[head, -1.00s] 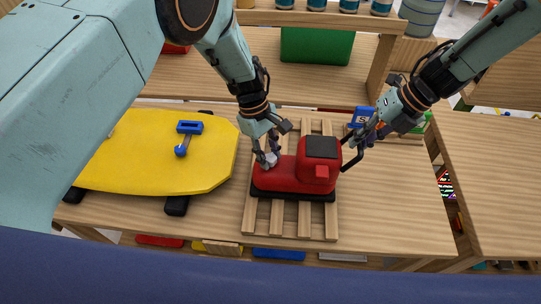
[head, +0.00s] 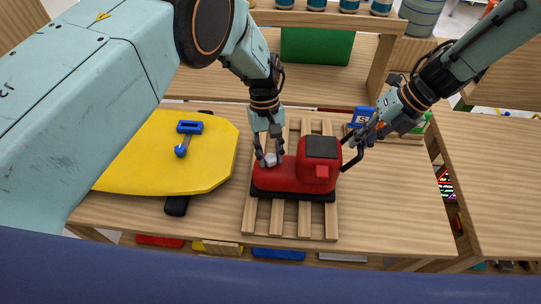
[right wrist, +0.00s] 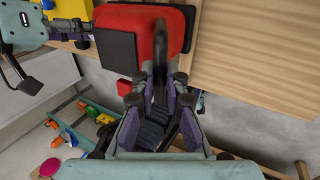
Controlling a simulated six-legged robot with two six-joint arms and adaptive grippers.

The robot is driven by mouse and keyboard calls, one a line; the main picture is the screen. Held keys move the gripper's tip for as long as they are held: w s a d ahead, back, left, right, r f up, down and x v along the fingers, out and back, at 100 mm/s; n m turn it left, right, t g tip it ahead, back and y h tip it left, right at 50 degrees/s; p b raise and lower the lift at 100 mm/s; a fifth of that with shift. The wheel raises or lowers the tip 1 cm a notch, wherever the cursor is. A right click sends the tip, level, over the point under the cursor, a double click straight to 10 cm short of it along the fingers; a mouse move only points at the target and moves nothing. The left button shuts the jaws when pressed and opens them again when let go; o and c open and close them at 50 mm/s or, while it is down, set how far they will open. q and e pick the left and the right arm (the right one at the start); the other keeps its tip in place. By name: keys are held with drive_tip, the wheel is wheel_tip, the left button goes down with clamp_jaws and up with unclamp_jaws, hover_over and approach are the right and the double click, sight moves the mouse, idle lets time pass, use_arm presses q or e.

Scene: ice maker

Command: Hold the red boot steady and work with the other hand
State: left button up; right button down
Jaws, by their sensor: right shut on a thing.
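The red boot (head: 284,178) has a black sole and a dark square top on its raised right end. It lies on a slatted wooden rack (head: 263,220) on the bench. My left gripper (head: 268,157) is over the low left end, its fingers beside a small pale grey piece (head: 271,160); whether they grip it is unclear. My right gripper (head: 353,157) is shut on the right side of the boot's raised end. In the right wrist view the boot (right wrist: 175,25) is at the top, at the fingertips of my right gripper (right wrist: 160,80).
A yellow board (head: 150,165) with a blue-handled tool (head: 185,137) lies to the left. A small blue item (head: 362,116) sits behind my right gripper. A green box (head: 317,46) and several cans stand at the back.

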use_arm(q)
drive_tip(key=shift+o, duration=1.1)
drive_tip(key=shift+r, duration=3)
wheel_tip(320, 180, up, 7)
